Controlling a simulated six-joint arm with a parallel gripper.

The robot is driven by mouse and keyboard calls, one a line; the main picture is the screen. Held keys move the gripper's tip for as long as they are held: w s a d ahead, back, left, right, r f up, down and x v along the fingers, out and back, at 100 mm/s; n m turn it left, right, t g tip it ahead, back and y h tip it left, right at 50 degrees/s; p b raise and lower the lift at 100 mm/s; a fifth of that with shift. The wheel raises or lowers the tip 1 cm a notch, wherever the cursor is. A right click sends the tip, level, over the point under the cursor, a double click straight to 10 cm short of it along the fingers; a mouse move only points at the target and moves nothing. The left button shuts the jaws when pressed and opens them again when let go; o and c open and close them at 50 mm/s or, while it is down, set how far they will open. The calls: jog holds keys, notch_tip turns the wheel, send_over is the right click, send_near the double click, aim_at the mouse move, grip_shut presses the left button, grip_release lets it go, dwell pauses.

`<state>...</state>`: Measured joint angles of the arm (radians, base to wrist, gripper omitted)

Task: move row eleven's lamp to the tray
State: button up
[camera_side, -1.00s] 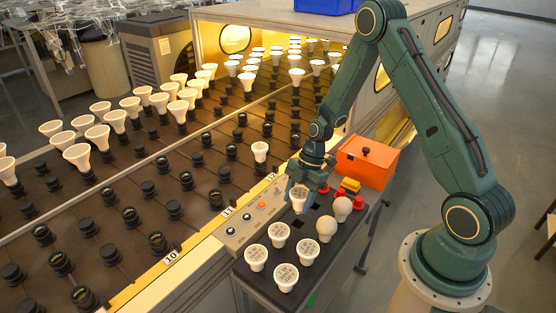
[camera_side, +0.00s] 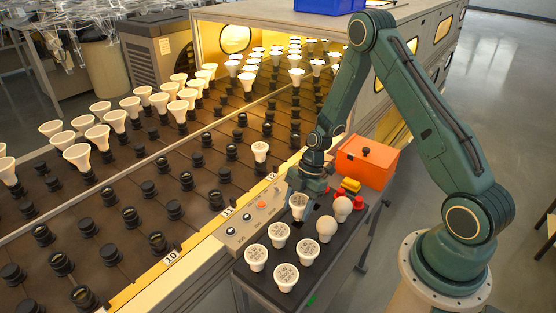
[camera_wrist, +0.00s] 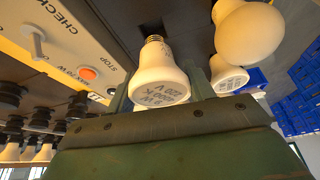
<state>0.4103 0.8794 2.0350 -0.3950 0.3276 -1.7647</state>
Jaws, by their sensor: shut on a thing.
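My gripper (camera_side: 302,190) is shut on a white reflector lamp (camera_side: 298,207), its broad printed face turned up. The wrist view shows this lamp (camera_wrist: 158,78) between my fingers (camera_wrist: 158,98), its metal screw base pointing away from the camera. The lamp is over the far left part of the dark tray (camera_side: 345,232); I cannot tell whether it touches the tray. Several white reflector lamps (camera_side: 256,257) sit at the near end of the tray. The row eleven label (camera_side: 228,212) is on the yellow rack edge.
Two round bulbs (camera_side: 326,229) stand in the tray just right of the held lamp. A control panel (camera_side: 247,219) with an orange button lies left of it. An orange box (camera_side: 367,163) and red and yellow parts (camera_side: 350,186) are behind. One lamp (camera_side: 260,151) stands in the nearby rack.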

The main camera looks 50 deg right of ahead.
aim_at(297, 215)
jog(key=shift+f, duration=1.9)
jog(key=o, duration=1.1)
jog(key=shift+c, duration=0.2)
jog(key=v, duration=1.3)
jog(key=shift+d+r, duration=0.2)
jog(key=shift+r, duration=0.15)
